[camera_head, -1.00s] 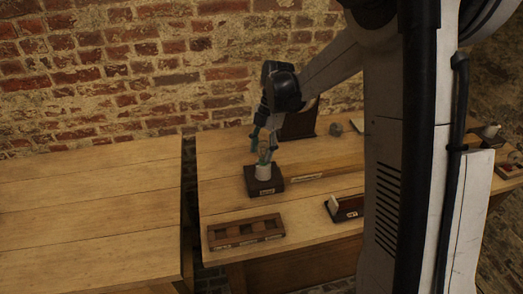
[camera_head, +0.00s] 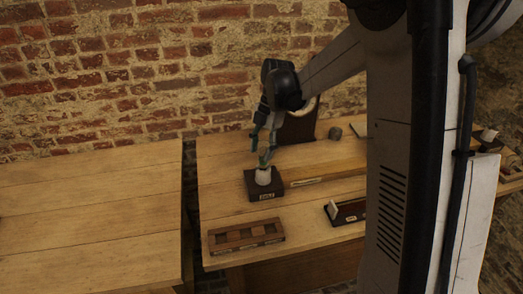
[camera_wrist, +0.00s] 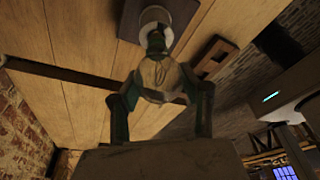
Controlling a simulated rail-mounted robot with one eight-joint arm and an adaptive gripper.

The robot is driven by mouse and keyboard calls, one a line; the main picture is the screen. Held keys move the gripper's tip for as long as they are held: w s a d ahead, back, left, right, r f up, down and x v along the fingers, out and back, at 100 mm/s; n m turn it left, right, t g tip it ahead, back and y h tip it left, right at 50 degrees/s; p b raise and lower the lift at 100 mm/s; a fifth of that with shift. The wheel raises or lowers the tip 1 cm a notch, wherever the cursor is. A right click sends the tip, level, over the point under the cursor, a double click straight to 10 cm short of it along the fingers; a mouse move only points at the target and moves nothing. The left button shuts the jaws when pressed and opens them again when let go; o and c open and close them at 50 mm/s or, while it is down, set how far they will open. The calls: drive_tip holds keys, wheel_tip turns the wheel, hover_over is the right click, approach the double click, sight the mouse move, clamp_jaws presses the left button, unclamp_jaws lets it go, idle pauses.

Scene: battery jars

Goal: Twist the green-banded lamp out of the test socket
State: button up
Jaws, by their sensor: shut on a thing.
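The test socket is a white cup (camera_head: 263,178) on a dark square base (camera_head: 265,192), standing on the right-hand table. My gripper (camera_head: 266,152) reaches down from above it. In the wrist view my gripper (camera_wrist: 160,90) is shut on the glass bulb of the lamp (camera_wrist: 160,75), one finger on each side. The lamp's green band (camera_wrist: 156,42) shows between the bulb and the white socket cup (camera_wrist: 156,15). The lamp lines up with the cup; I cannot tell whether its lower end is still seated. In the head view the fingers hide most of the lamp.
A slotted wooden rack (camera_head: 245,235) lies near the table's front edge. A dark tray with a white piece (camera_head: 346,211) is to its right. Behind stand a dark upright board (camera_head: 300,123) and a small grey object (camera_head: 335,132). A gap (camera_head: 188,215) separates the two tables.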

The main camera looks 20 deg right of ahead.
drive_tip(key=shift+r, duration=0.15)
drive_tip(key=shift+r+p, duration=1.3)
drive_tip(key=shift+r, duration=1.2)
